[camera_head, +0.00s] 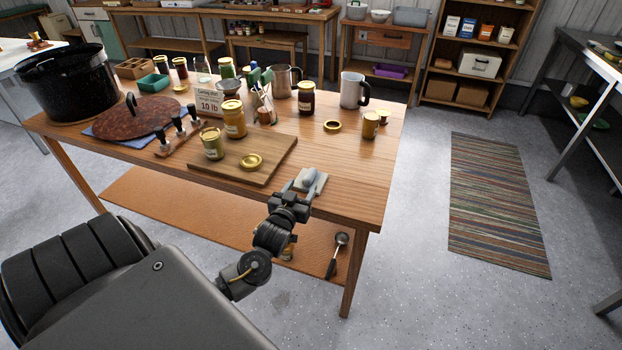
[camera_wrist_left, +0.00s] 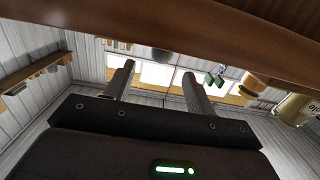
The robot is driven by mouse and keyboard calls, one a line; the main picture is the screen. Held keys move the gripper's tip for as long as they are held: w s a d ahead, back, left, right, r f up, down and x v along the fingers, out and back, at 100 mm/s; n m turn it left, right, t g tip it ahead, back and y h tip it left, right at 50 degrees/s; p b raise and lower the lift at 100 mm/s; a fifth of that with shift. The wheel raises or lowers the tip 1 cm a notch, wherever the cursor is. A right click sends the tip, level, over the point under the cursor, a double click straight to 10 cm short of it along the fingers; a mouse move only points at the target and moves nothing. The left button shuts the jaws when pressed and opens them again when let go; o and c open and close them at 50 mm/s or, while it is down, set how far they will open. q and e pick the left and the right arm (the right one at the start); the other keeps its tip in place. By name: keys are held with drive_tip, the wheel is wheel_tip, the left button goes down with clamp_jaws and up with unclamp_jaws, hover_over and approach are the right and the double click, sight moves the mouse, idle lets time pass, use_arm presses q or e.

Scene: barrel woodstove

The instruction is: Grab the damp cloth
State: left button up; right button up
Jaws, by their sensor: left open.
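A small pale grey folded cloth (camera_head: 313,179) lies at the front edge of the wooden table, right of the cutting board. My left gripper (camera_head: 302,184) is at this edge in the head view, its fingers overlapping the cloth and hiding part of it. In the left wrist view, the two fingers of my left gripper (camera_wrist_left: 158,72) stand apart with nothing visible between them. I cannot make out the cloth there, nor tell whether the fingers touch it. My right gripper is not in view.
A cutting board (camera_head: 270,166) with a jar (camera_head: 213,146) and a gold lid ring (camera_head: 251,161) is left of the cloth. Several jars, a grey mug (camera_head: 352,91) and a black pot (camera_head: 70,85) stand farther back. The table's right front is clear.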

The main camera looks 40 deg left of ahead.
sight(307, 178)
use_arm(q)
drive_tip(key=shift+x, duration=1.2)
drive_tip(key=shift+w, duration=0.3)
drive_tip(key=p+x, duration=0.1)
drive_tip(key=x, duration=0.3)
drive_tip(key=shift+w+a, duration=0.1)
drive_tip(key=shift+w, duration=0.3)
drive_tip(key=c, duration=1.1)
